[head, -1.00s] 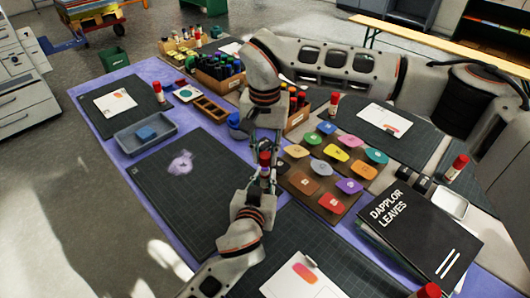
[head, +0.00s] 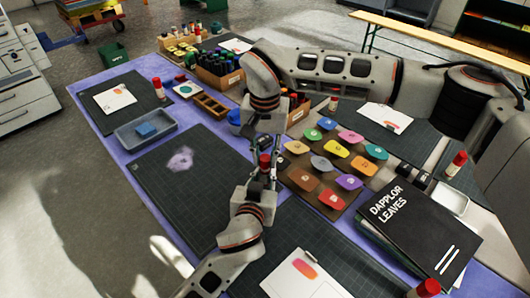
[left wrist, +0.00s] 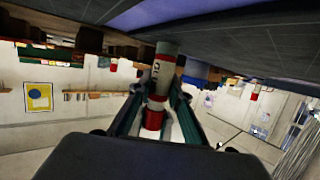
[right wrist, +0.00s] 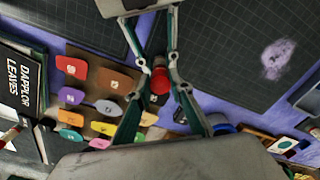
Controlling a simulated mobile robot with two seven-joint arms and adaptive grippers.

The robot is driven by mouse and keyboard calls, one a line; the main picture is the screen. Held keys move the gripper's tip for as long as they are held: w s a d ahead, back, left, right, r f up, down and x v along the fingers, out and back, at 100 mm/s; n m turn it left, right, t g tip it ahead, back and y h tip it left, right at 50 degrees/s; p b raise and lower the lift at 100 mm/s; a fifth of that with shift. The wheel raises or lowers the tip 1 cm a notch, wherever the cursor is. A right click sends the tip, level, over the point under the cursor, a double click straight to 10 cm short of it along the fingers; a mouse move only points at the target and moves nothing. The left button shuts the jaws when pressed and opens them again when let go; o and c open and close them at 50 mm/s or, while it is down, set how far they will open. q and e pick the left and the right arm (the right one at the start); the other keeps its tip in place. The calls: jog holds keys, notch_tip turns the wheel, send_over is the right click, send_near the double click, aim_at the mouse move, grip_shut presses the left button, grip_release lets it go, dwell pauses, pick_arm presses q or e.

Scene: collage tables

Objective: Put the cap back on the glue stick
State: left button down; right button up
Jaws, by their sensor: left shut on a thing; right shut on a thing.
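The glue stick (left wrist: 164,68) is a white tube with dark print and a red band, seen in the left wrist view. My left gripper (head: 262,182) is shut on its body and holds it above the table. The red cap (right wrist: 160,80) is between the fingertips of my right gripper (right wrist: 163,74), which is shut on it. In the head view the cap (head: 264,160) lies in line with the tube, at its upper end. Fingers hide much of the joint, so I cannot tell whether the cap is fully seated.
A dark cutting mat (head: 150,185) lies left of the grippers. A board of coloured tags (head: 318,190) is close on the right, and black books (head: 420,225) lie beyond it. A marker box (head: 222,75) and blue object (head: 234,117) stand behind. Other red-capped sticks stand around.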

jog(key=shift+f, duration=0.65)
dwell(0.6)
jog(key=o, duration=0.7)
jog(key=shift+o, duration=0.2)
jog(key=shift+r, duration=0.1)
notch_tip(320, 180, up, 12)
pick_arm(q)
jog(key=c, duration=1.8)
grip_release()
jog(key=shift+s, duration=0.1)
